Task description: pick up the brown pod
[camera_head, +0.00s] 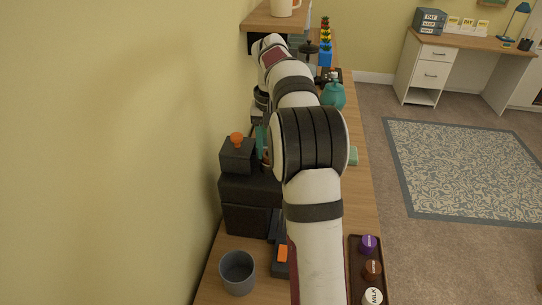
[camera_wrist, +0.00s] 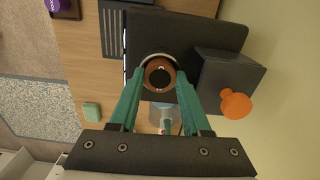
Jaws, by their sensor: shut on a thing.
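In the wrist view, my gripper (camera_wrist: 160,75) has its teal fingers shut on a round brown pod (camera_wrist: 158,65) with a dark centre. The pod is over the black coffee machine (camera_wrist: 205,32), with a pale curved edge around its far side. I cannot tell whether it touches the machine. In the head view, my arm hides most of the gripper beside the coffee machine (camera_head: 250,190). Another brown pod (camera_head: 372,269) sits in the dark tray (camera_head: 354,262) at the front right, between a purple pod (camera_head: 368,243) and a white pod marked MILK (camera_head: 373,295).
The machine has an orange knob (camera_head: 237,138) on a raised black part, and an orange patch (camera_head: 283,253) lies in front. A grey-blue cup (camera_head: 237,272) stands front left. A teal pot (camera_head: 333,95) stands farther back on the narrow wooden counter. The wall is close on the left.

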